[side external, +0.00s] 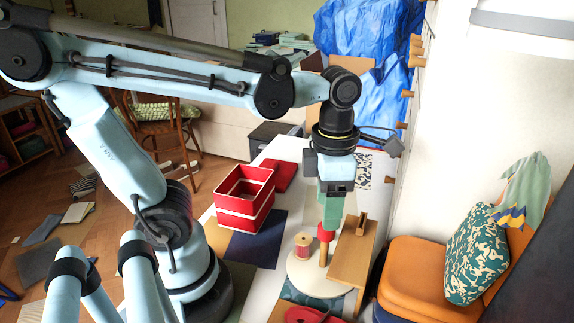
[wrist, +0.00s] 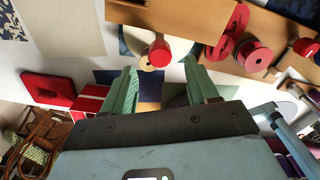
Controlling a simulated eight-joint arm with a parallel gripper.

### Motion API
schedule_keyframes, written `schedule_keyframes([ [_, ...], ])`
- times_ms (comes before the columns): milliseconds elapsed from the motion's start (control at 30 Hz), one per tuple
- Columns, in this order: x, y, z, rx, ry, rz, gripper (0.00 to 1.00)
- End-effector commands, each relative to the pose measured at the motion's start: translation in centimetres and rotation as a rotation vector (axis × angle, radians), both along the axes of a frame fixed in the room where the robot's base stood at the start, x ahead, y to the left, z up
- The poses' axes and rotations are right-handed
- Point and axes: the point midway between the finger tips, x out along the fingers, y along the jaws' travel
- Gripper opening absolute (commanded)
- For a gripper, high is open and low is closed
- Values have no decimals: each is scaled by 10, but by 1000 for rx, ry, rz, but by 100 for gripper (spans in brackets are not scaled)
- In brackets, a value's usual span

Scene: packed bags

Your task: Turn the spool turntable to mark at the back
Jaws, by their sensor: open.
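The spool turntable (side external: 302,285) is a pale round disc on the white table in the side view. A red spool with pale wooden ends (side external: 303,247) stands on its left part. A wooden peg with a red top (side external: 325,237) rises at its right. My gripper (side external: 329,222) points down just over that red top, its green fingers overlapping it in this view. In the wrist view my gripper (wrist: 158,72) is open, and the red top (wrist: 160,50) shows between and beyond the fingertips. Nothing is held. I cannot make out a mark at the turntable's back.
A wooden stand (side external: 353,250) is close to the right of the peg. A red box (side external: 245,197) and red lid (side external: 285,176) lie behind left. A dark blue cloth (side external: 254,248) lies left of the turntable. Red discs (wrist: 251,56) show at right in the wrist view.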

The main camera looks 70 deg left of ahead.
Motion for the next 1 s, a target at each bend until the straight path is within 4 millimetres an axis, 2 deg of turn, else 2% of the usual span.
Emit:
schedule_keyframes([
  [300, 0, 0, 49, 0, 0, 0, 59],
  [500, 0, 0, 70, 0, 0, 0, 59],
  [700, 0, 0, 77, 0, 0, 0, 59],
  [1000, 0, 0, 77, 0, 0, -5, 59],
])
